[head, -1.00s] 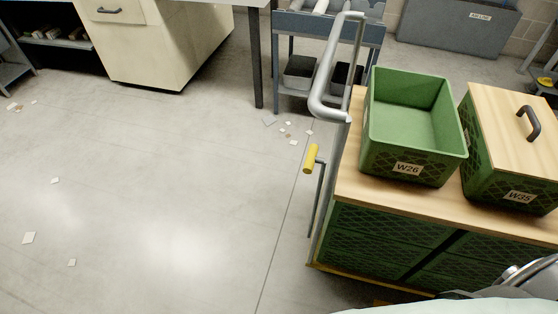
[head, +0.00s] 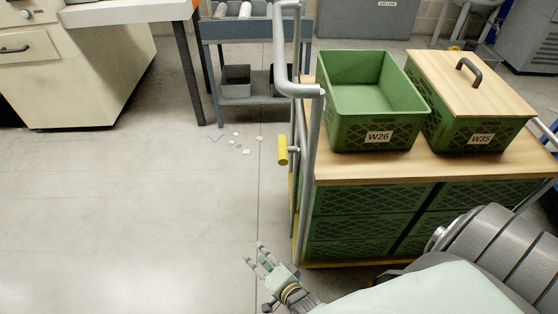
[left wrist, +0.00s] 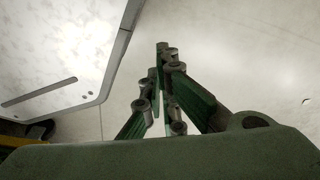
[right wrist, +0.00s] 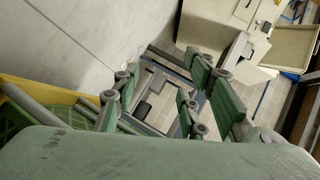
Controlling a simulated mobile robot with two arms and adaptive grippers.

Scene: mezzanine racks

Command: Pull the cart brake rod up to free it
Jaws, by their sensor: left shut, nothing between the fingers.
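The cart (head: 400,172) stands right of centre in the head view, with a wooden top and green crates below. Its brake rod (head: 292,195) is a thin upright bar at the cart's left end, with a yellow grip (head: 282,150) on top. A bent grey push handle (head: 283,55) rises beside it. My right gripper (head: 255,254) is open and empty, low and to the left of the rod, apart from the yellow grip. Its spread fingers show in the right wrist view (right wrist: 160,82). My left gripper (left wrist: 163,50) is shut and empty over bare floor, outside the head view.
Open crate W26 (head: 395,133) and lidded crate W35 (head: 465,132) stand on the cart. A blue-grey trolley (head: 255,32) and a table (head: 130,12) are behind. The floor to the left is clear, with paper scraps near the trolley.

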